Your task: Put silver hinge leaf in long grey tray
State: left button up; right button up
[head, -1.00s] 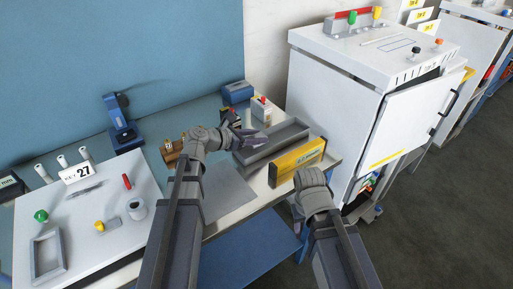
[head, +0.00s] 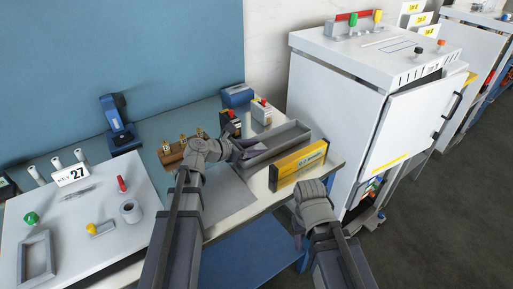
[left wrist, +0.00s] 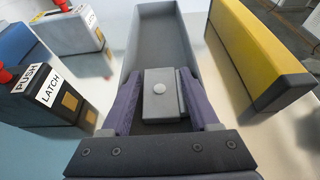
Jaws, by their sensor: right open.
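The long grey tray (head: 292,136) stands on the workbench, behind a yellow box. My left gripper (head: 241,148) is over the tray's left end in the head view. In the left wrist view, its two purple fingers (left wrist: 163,88) are shut on the silver hinge leaf (left wrist: 158,103), a grey plate with a round light spot. The tray (left wrist: 161,35) stretches out behind and below the leaf. Whether the leaf touches the tray floor I cannot tell. My right gripper (head: 299,241) is low, in front of the bench's right end; its fingers are hard to make out.
The yellow box (head: 298,165) stands close along the tray's near side. Latch boxes (left wrist: 55,92) stand to its left in the wrist view. A brown block with brass pieces (head: 172,152) is left of my gripper. A white cabinet (head: 335,100) stands to the right.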

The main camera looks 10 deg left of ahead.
pick_arm(q)
jog(key=shift+r, duration=0.15)
jog(key=shift+s+a+r+p, duration=0.2)
jog(key=shift+r+p, duration=0.05)
jog(key=shift+p, duration=0.1)
jog(key=p+v, duration=0.4)
jog(key=v, duration=0.6)
jog(key=shift+s+a, duration=0.1)
jog(key=shift+s, duration=0.05)
jog(key=shift+s+a, duration=0.4)
